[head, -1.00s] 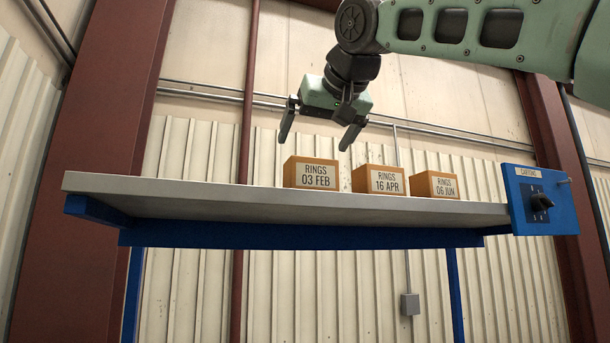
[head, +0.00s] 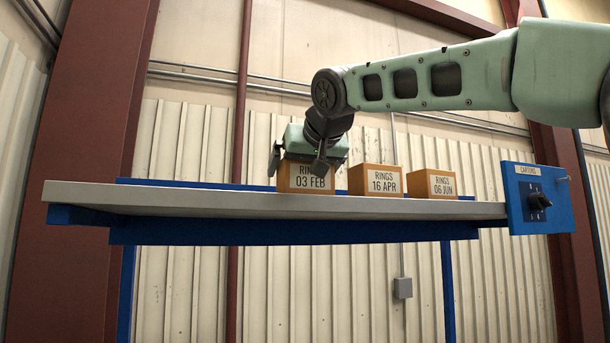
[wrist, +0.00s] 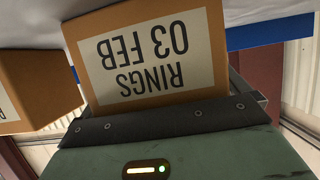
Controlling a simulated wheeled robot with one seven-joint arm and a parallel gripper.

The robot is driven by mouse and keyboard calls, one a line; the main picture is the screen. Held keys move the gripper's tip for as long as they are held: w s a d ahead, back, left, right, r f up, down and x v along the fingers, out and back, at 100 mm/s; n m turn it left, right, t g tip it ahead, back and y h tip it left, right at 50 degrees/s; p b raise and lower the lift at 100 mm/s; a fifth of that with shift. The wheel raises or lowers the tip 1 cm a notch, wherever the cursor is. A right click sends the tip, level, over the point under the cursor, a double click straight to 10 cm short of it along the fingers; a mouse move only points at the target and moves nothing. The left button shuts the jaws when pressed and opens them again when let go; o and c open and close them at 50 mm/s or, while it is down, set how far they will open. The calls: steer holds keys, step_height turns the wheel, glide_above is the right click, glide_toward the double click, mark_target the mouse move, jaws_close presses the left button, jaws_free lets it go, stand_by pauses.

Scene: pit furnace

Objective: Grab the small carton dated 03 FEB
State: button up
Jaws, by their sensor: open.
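The small carton labelled RINGS 03 FEB (head: 312,184) stands on the left of three cartons on the grey shelf. My gripper (head: 298,168) is open and lowered over this carton, with one finger by its left edge and the other in front of its upper label. In the wrist view the 03 FEB carton (wrist: 150,55) appears upside down and close, just beyond the gripper's edge. The finger pads are mostly hidden there, so I cannot tell whether they touch it.
The 16 APR carton (head: 376,181) stands close to the right, and the 06 JUN carton (head: 434,185) beyond it. A blue panel with a black knob (head: 536,200) is at the shelf's right end. The grey shelf (head: 150,197) is clear on the left.

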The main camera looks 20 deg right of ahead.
steer(key=c, duration=0.9)
steer(key=shift+c, duration=1.1)
steer(key=shift+r, duration=0.2)
